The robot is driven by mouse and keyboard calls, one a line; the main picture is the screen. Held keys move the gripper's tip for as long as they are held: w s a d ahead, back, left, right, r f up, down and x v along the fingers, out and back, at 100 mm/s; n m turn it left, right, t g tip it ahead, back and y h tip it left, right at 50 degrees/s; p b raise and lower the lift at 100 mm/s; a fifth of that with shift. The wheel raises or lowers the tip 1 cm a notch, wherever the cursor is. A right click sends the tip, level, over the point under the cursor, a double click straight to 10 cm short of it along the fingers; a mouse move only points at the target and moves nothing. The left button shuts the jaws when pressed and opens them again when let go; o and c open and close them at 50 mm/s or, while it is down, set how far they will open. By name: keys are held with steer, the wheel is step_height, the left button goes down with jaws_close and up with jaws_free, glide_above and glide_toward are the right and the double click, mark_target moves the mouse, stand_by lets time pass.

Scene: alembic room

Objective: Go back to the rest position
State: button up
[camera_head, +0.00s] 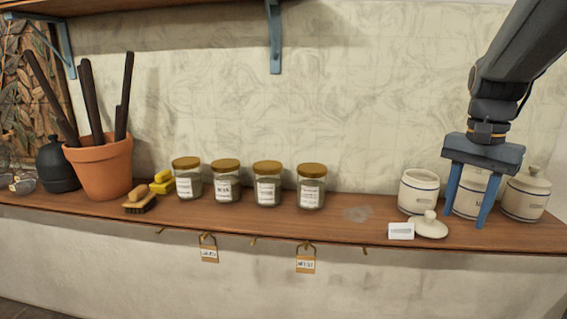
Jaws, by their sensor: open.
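My gripper (466,212) hangs from the arm at the right, its two blue fingers apart and pointing down. It is in front of a white lidded jar (470,200), which shows between the fingers and is partly hidden by them. I cannot tell whether the fingers touch that jar. An open white jar (419,192) with a blue stripe stands just left of the gripper. A white lid (429,226) with a knob lies on the shelf in front of it. Another white lidded jar (526,195) stands to the right of the gripper.
A small white label card (401,231) stands beside the lid. Several glass jars with golden lids (267,184) line the wooden shelf (340,225). A brush (139,201), yellow sponges (162,182), a terracotta pot (102,168) and a dark vase (57,167) stand left. An upper shelf bracket (273,40) juts down.

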steer(key=s+a+f+n, duration=0.2)
steer(key=a+f+n, duration=0.3)
steer(key=a+f, duration=0.4)
steer(key=s+a+f+n+t, duration=0.1)
steer(key=a+f+n, duration=0.5)
steer(key=a, duration=0.7)
step_height(320, 180, down, 3)
steer(key=shift+s+a+r, duration=0.15)
steer(key=shift+s+a, duration=0.05)
steer(key=shift+s, duration=0.4)
steer(key=shift+c, duration=1.2)
steer(key=shift+d, duration=0.15)
